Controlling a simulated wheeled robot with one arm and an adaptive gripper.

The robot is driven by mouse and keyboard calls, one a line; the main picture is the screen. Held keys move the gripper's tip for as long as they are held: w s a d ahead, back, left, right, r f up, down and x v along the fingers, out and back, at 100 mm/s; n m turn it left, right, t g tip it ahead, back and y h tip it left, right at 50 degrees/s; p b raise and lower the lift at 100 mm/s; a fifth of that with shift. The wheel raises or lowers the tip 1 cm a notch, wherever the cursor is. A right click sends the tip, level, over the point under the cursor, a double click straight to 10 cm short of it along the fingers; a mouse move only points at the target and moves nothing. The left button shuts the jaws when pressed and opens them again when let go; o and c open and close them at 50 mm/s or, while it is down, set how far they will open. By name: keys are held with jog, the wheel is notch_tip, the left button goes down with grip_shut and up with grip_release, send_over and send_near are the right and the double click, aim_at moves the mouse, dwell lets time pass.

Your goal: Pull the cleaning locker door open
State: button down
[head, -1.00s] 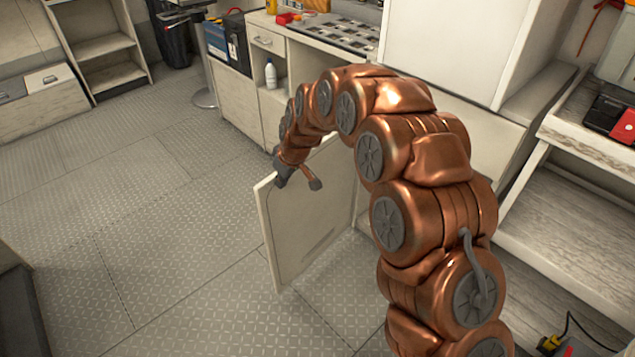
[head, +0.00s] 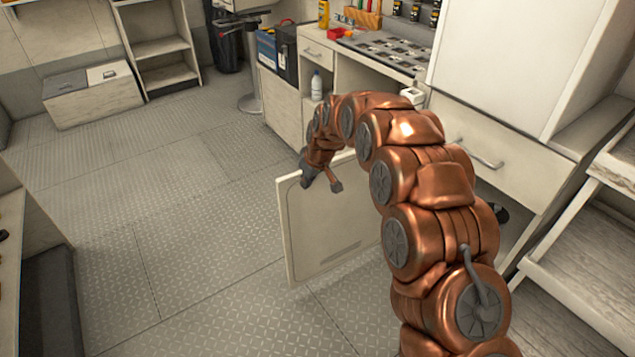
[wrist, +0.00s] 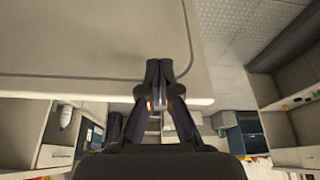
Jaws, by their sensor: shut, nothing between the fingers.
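The cleaning locker door (head: 325,235) is a pale panel with a thin outline and a slot-like mark low on its face. It stands swung well out from the cabinet row over the floor; its hinge side is hidden behind my arm. My gripper (head: 320,182) is at the top of the door near its free edge. In the wrist view, the door (wrist: 75,35) fills the upper left, and my gripper (wrist: 159,68) has its two fingertips together, overlapping the door's edge in the picture. Nothing is between the fingers. Whether they touch the door, I cannot tell.
A drawer front with a metal handle (head: 478,154) is right of my arm. A white bottle (head: 316,86) stands in an open cubby. Pale shelving (head: 590,240) is at the right and a bench (head: 30,260) at the left edge. The diamond-plate floor (head: 190,230) left of the door is clear.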

jog(key=s+d+r+b, duration=0.1)
jog(key=s+d+r, duration=0.45)
jog(key=r, duration=0.35)
jog(key=s+d+r+m+g+h, duration=0.1)
jog(key=s+d, duration=0.2)
jog(key=s, duration=0.3)
jog(key=s+d+r+m, duration=0.1)
jog(key=s+d+r, duration=0.1)
jog(key=s+d, duration=0.25)
jog(key=s+d+m+g+h, duration=0.15)
jog(key=s+d, duration=0.35)
jog(key=s, duration=0.7)
jog(key=s+d+m+g, duration=0.25)
jog(key=s+d, duration=0.25)
jog(key=s, duration=0.7)
jog(key=s+d+m+g+h, duration=0.1)
jog(key=s+d+m, duration=0.3)
jog(key=s, duration=0.8)
notch_tip(320, 180, up, 19)
jog(key=t+p, duration=0.1)
jog(key=p, duration=1.7)
jog(key=shift+w+d+n, duration=0.35)
jog(key=shift+d+n, duration=0.05)
jog(key=shift+d, duration=0.05)
